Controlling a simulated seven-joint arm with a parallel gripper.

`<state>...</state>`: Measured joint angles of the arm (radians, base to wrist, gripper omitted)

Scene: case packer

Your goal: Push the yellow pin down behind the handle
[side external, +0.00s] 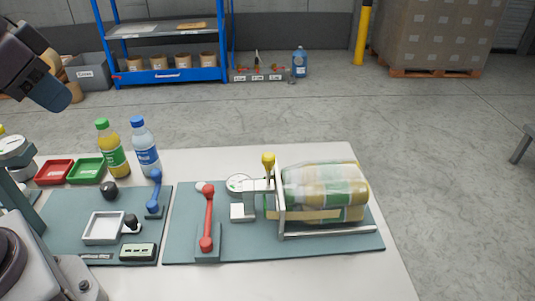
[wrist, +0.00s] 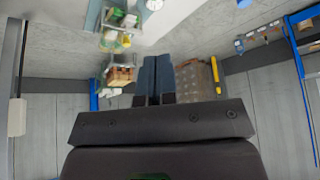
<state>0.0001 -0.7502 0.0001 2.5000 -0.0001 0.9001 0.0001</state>
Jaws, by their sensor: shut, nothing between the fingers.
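The yellow pin (side external: 268,161) has a round yellow head and stands upright at the left end of the clamp frame (side external: 280,206) in the side external view. Its head is above the grey-white block beside it; its lower end is hidden. A red handle (side external: 208,218) stands on the same green board, left of the pin. A blue handle (side external: 155,192) is on the left board. My gripper (side external: 58,96) is at the upper left, high above the table and far from the pin. In the wrist view its two dark blue fingers (wrist: 155,78) are together and empty.
Wrapped bottles (side external: 322,184) lie in the clamp frame right of the pin. Two upright bottles (side external: 112,150) and red and green trays (side external: 86,171) stand at the table's back left. A white tray (side external: 103,228) is on the left board. The table's back right is clear.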

